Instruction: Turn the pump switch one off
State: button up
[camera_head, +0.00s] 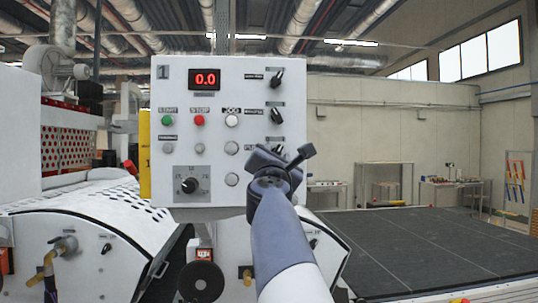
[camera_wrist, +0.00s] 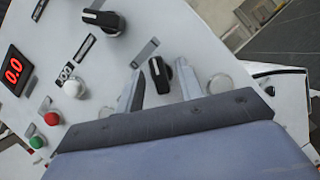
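The control panel (camera_head: 215,185) marked 1 faces me, with a red display reading 0.0. Its right column has a top black rotary switch (camera_head: 276,78) and a middle one (camera_head: 276,116); the labels are too small to read surely. My gripper (camera_head: 283,157) is at the column's lower part and hides what is behind it. In the wrist view my gripper (camera_wrist: 161,85) is open, its fingers on either side of a black switch knob (camera_wrist: 159,72), with gaps visible. This appears to be the column's lower switch. Another black switch (camera_wrist: 100,22) is at the upper left.
A green button (camera_head: 167,121), a red button (camera_head: 199,120) and several white round buttons are left of the gripper. A black dial (camera_head: 190,185) is at lower left. White machine housings stand below the panel. A wide dark flat surface (camera_head: 430,245) lies to the right.

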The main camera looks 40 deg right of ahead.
grip_shut()
dwell(0.5)
jog(key=n+t+y+b, duration=0.1)
jog(key=n+y, duration=0.1)
jog(key=n, duration=0.3)
jog(key=n+t+y+b, duration=0.2)
jog(key=n+y, duration=0.1)
jog(key=n, duration=0.3)
jog(key=n+t+y+b, duration=0.1)
jog(key=n+y, duration=0.1)
jog(key=n, duration=0.4)
jog(key=shift+s+d, duration=0.15)
jog(key=shift+d, duration=0.15)
jog(key=shift+n, duration=0.3)
